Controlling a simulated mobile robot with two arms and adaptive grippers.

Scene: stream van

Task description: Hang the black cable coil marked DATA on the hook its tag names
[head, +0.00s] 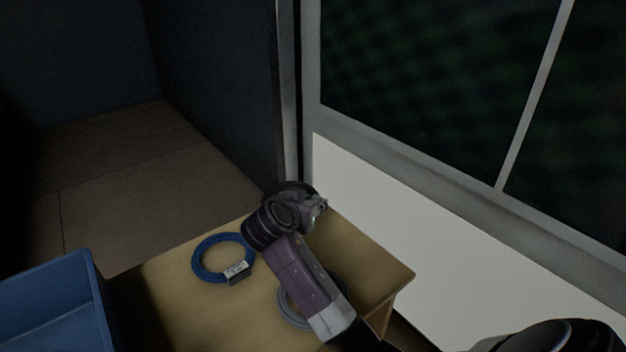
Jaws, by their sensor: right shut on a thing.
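My right gripper (314,211) is over the far end of the wooden table, its fingers largely turned away from view. It is shut on what looks like the black cable coil (287,186), of which only a dark arc shows behind the wrist. The coil's tag and its DATA mark are hidden. I cannot tell whether the coil touches the table. No hook is in view. My left gripper is not in view.
The wooden table (170,300) holds a blue cable coil (202,259) with a tag (237,271) and a grey coil (287,311) partly under my arm. A blue bin (92,290) stands at lower left. A white panel (370,215) below a window (430,90) borders the table's right.

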